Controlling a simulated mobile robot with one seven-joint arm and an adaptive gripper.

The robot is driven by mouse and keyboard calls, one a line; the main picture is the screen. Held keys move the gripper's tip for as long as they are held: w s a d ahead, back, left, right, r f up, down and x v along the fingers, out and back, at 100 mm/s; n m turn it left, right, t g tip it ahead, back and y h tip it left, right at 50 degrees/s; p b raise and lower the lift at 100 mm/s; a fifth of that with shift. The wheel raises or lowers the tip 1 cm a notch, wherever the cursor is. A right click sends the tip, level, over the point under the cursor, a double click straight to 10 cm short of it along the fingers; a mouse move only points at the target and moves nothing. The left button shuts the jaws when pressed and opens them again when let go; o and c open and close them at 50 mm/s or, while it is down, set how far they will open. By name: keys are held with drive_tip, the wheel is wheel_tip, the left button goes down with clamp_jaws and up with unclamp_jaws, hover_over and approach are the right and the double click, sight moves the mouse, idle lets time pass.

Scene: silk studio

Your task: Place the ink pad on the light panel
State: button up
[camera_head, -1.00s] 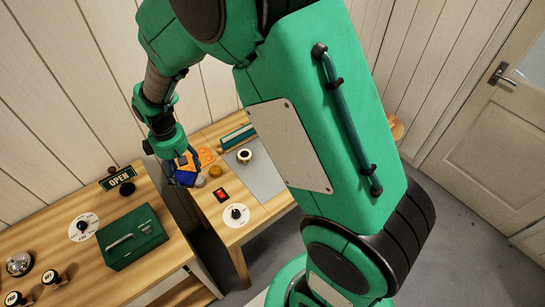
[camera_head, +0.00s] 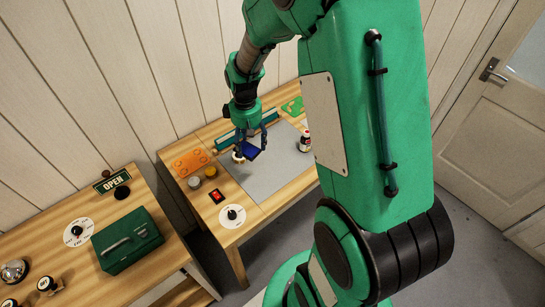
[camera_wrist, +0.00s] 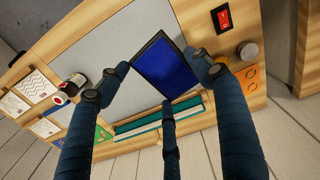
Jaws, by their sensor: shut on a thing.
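The ink pad is a blue square with a dark frame; it shows in the head view (camera_head: 251,151) and large in the wrist view (camera_wrist: 168,66). My gripper (camera_head: 243,151) is shut on it and holds it tilted over the back left part of the light panel. In the wrist view the fingers of my gripper (camera_wrist: 160,85) surround the pad, with one fingertip at its right edge. The light panel (camera_head: 268,178) is a flat grey sheet in the table top, also in the wrist view (camera_wrist: 105,50). I cannot tell the gap between pad and panel.
A small bottle (camera_head: 305,142) stands on the right. The panel's middle and front are clear.

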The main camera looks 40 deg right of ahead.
drive_tip(key=s+d+m, duration=0.3)
drive_tip(key=s+d, duration=0.4)
drive_tip(key=d, duration=0.4)
drive_tip(key=f, duration=1.3)
drive_tip(key=shift+w, duration=0.25)
drive_tip(key=shift+r, duration=0.1)
drive_tip(key=shift+w, duration=0.1)
hover_over(276, 145)
drive_tip(key=shift+f+b, duration=0.4)
drive_tip(key=shift+f, duration=0.35)
drive_tip(key=shift+f, duration=1.8)
drive_tip(key=shift+a+f+b, duration=0.1)
drive_tip(key=shift+f+b, duration=0.05)
drive_tip(key=shift+b, duration=0.15)
